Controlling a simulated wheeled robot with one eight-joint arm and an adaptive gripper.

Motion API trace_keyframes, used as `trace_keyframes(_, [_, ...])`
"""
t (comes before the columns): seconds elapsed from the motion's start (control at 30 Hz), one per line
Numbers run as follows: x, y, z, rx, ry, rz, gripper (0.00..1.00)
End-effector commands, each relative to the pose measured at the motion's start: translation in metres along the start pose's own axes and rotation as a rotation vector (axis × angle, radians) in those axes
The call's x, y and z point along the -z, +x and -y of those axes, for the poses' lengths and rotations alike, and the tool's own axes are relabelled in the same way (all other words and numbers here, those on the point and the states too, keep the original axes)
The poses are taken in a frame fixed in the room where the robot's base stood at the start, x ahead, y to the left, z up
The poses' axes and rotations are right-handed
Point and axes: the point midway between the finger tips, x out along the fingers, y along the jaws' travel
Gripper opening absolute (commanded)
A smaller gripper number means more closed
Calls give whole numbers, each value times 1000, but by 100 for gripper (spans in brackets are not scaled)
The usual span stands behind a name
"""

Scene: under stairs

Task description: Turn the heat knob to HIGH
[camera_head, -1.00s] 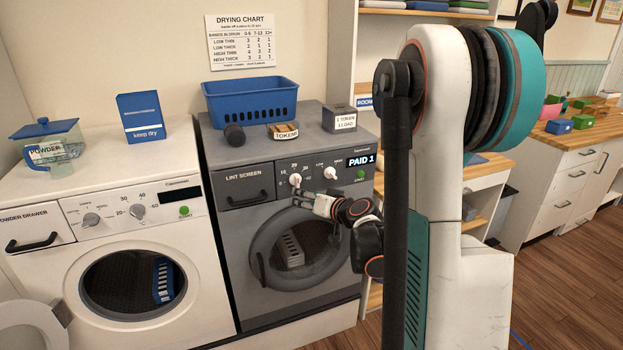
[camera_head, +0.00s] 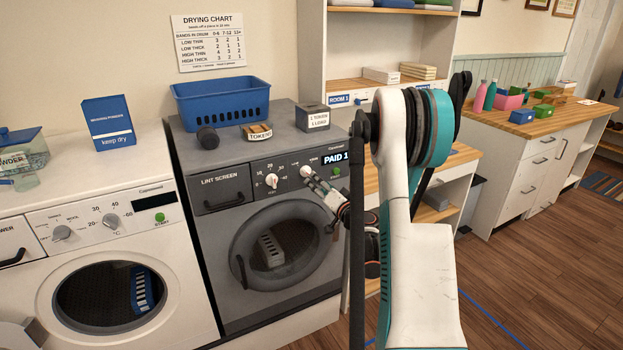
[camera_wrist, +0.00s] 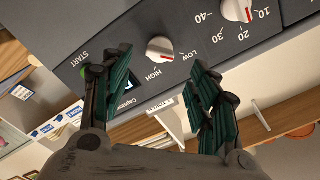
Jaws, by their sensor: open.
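In the head view the heat knob (camera_head: 305,171) shows just above my fingertips, partly hidden. My gripper (camera_wrist: 161,62) is open, with one dark green finger on each side of the knob in the wrist picture. Contact with the knob is not clear. In the head view my gripper (camera_head: 311,178) reaches the panel from the right, below the PAID 1 display (camera_head: 335,158).
A white timer knob (camera_head: 271,180) is to the left, also in the wrist view (camera_wrist: 237,8). The green START button (camera_head: 337,172) is close on the right. The dryer door (camera_head: 240,240) is shut below. A blue basket (camera_head: 220,102) and token boxes stand on top.

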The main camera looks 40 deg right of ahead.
Motion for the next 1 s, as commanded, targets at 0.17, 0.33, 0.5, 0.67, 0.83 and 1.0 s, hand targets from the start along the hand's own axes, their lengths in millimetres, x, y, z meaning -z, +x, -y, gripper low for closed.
trace_keyframes(0.17, [-2, 33, 0, 1, 0, 1, 55])
trace_keyframes(0.33, [-1, 53, 0, 1, 0, 1, 55])
trace_keyframes(0.5, [0, 61, 0, 0, 0, 1, 55])
trace_keyframes(0.67, [0, 62, 0, 0, 0, 0, 55])
trace_keyframes(0.83, [0, 62, 0, 0, 0, 0, 39])
trace_keyframes(1.0, [0, 62, 0, 0, 0, 0, 11])
